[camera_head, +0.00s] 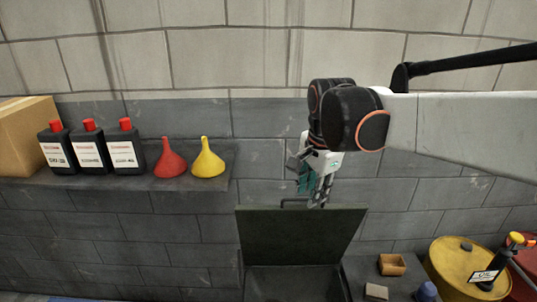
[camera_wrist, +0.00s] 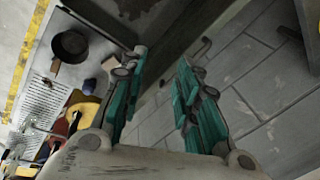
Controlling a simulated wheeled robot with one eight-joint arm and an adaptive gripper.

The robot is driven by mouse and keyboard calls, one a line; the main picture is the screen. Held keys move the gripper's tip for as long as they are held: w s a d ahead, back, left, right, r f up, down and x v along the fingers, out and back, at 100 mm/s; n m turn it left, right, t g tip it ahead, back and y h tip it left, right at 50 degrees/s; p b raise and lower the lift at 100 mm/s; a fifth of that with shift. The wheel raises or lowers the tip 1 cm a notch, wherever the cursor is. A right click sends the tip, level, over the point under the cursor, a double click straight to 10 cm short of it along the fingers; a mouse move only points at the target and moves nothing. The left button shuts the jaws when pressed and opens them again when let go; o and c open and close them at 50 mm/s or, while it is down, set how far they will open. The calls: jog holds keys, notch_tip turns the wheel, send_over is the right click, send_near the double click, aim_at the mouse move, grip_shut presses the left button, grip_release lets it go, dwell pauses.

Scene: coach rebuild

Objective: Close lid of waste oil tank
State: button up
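The waste oil tank (camera_head: 293,284) is a dark box low in the middle of the head view. Its dark green lid (camera_head: 300,236) stands raised, with a thin bar handle (camera_head: 292,200) along its top edge. My gripper (camera_head: 318,198) is just above the lid's top edge, near the right end of the handle. In the wrist view my gripper's (camera_wrist: 160,66) teal fingers are spread apart with nothing between them. The lid's dark edge (camera_wrist: 192,28) lies just beyond the fingertips, with the handle (camera_wrist: 201,47) beside it. I cannot tell whether a finger touches it.
A shelf (camera_head: 110,184) on the left holds black bottles (camera_head: 89,150), a red funnel (camera_head: 169,160), a yellow funnel (camera_head: 208,158) and a cardboard box (camera_head: 28,137). A yellow drum (camera_head: 455,258) and a small wooden box (camera_head: 391,264) are right of the tank. A block wall stands behind.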

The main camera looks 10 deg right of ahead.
jog(key=w+r+m+g+p, duration=0.2)
jog(key=w+r+m+p, duration=0.4)
jog(key=w+p, duration=0.1)
jog(key=f, duration=0.9)
jog(key=w+f, duration=0.1)
jog(key=f, duration=0.3)
jog(key=shift+w+d+f, duration=0.1)
jog(key=shift+f, duration=0.15)
jog(key=shift+c, duration=0.3)
grip_shut()
